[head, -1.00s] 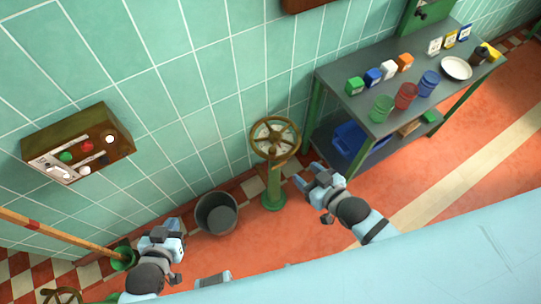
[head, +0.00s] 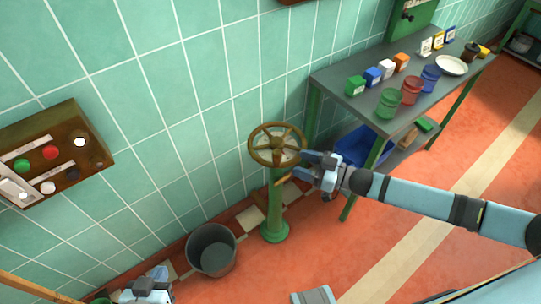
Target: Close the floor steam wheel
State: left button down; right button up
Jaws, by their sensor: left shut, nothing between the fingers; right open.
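The floor steam wheel (head: 277,145) is a brass-coloured spoked handwheel. It sits on top of a green pedestal (head: 274,229) that stands on the floor by the tiled wall. My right gripper (head: 306,166) is open, just right of the wheel and slightly below its rim. Its fingers point left toward the rim and post; I cannot tell whether they touch. My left gripper (head: 146,284) is shut and empty at the bottom left edge, partly cut off and well away from the wheel.
A grey bucket (head: 211,250) stands on the floor left of the pedestal. A metal table (head: 360,96) with coloured boxes, cups and a plate stands right of the wheel, close to my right gripper. A wall control box (head: 88,147) is at the left.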

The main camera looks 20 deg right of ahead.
jog(key=x, duration=1)
jog(key=shift+b, duration=0.4)
jog(key=shift+s, duration=0.1)
jog(key=shift+c, duration=0.3)
grip_shut()
